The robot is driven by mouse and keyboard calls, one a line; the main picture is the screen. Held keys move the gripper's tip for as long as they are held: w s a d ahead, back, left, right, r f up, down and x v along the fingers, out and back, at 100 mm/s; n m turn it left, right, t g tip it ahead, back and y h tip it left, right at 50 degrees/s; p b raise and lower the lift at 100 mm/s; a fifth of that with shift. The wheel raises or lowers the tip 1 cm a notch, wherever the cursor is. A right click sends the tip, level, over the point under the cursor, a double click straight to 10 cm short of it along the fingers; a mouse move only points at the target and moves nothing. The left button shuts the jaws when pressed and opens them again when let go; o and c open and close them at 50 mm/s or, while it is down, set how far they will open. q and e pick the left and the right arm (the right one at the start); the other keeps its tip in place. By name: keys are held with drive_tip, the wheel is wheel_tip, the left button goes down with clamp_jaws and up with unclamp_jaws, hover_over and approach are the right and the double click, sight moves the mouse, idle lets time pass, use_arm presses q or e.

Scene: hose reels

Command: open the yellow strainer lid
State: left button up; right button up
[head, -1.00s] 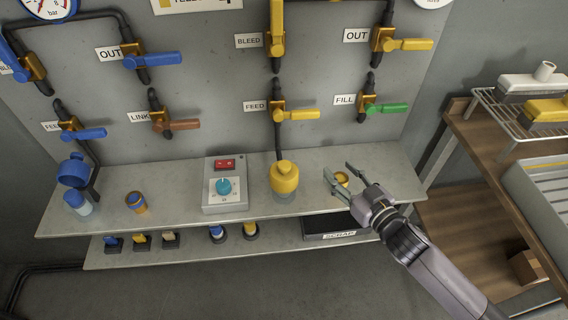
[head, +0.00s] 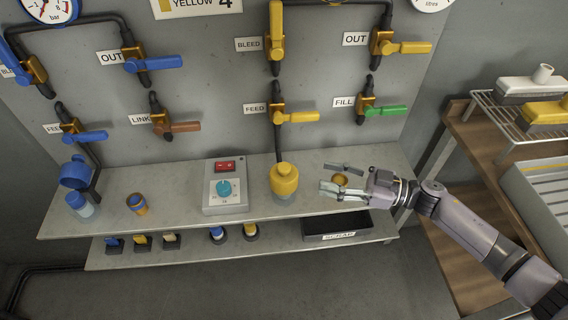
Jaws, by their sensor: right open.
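The yellow strainer (head: 284,180) stands on the grey shelf, below the pipe from the FEED valve. Its domed yellow top is on, over a pale base. My right gripper (head: 331,179) is to the right of the strainer, with its fingers apart and pointing left towards it. My left gripper is not in view.
A grey control box (head: 225,189) stands left of the yellow strainer. A blue strainer (head: 75,172) and a small orange-and-blue cup (head: 137,204) are farther left. A black SCRAP tray (head: 337,226) is on the lower shelf. Yellow valve handles (head: 298,117) stick out above.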

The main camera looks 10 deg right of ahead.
sight(284, 166)
drive_tip(key=p+x, duration=0.1)
drive_tip(key=x, duration=1)
drive_tip(key=shift+w+a, duration=0.15)
drive_tip(key=shift+a, duration=0.2)
drive_tip(key=shift+c, duration=0.2)
clamp_jaws()
